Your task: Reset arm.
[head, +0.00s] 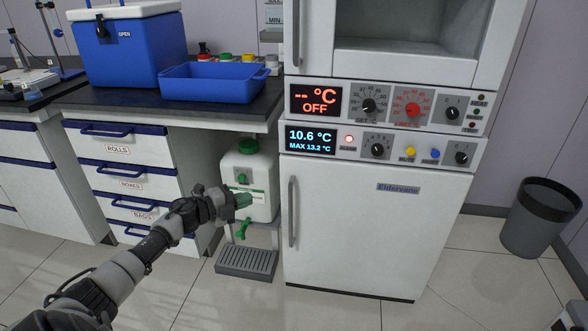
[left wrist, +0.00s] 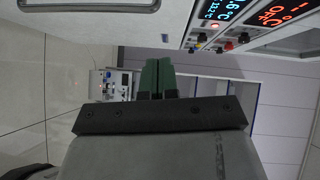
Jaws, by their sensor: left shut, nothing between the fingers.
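My left gripper (head: 243,199) reaches in from the left in the head view. Its green fingertips are together and empty, in front of the white plastic canister (head: 262,180) with a green cap. I cannot tell whether they touch the canister. In the left wrist view the green fingers (left wrist: 157,78) are side by side with nothing held. My right gripper does not show.
A white Eldervane fridge (head: 375,225) stands right of my gripper, its door shut. A bench holds a blue cooler box (head: 130,50) and a blue tray (head: 212,83). Drawers (head: 125,170) are at left. A dark bin (head: 540,218) stands at right. Floor in front is clear.

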